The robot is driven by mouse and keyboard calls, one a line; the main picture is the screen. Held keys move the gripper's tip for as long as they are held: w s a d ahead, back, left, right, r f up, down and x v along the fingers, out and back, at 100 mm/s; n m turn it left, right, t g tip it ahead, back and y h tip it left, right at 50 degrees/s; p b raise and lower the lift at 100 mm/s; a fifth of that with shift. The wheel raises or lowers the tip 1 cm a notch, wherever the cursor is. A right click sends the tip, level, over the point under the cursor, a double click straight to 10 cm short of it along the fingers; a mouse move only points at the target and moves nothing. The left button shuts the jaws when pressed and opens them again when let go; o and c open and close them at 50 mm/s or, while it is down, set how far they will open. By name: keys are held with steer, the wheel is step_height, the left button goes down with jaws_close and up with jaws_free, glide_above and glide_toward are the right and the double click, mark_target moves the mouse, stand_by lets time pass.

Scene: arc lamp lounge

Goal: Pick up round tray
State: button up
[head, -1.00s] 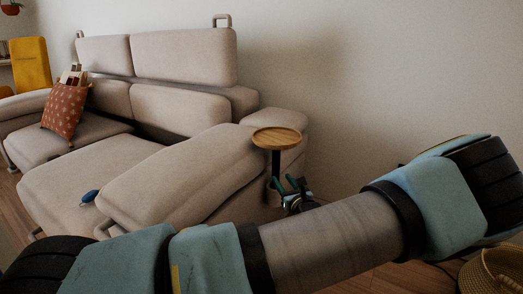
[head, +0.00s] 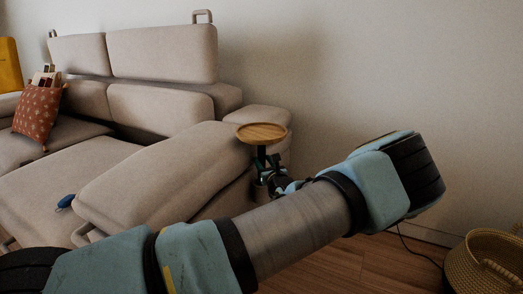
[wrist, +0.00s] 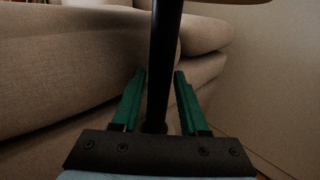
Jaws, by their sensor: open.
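The round tray (head: 261,131) is a shallow wooden disc with a raised rim. It sits level on a dark post beside the sofa's right arm, with nothing on it. In the wrist view only a sliver of its underside edge shows at the top, and the black post (wrist: 165,60) runs down the middle. My gripper (wrist: 160,74) is open, its two green fingers apart on either side of the post in the picture. In the head view my gripper (head: 265,164) is just below the tray, partly hidden behind my arm. Nothing is held.
The beige sofa (head: 160,110) fills the left and centre, its seat and arm close to the post. A woven basket (head: 482,262) stands at lower right.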

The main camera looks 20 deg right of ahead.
steer(key=shift+w+d, duration=0.1)
steer(key=shift+w, duration=0.15)
jaws_close()
stand_by(1.3)
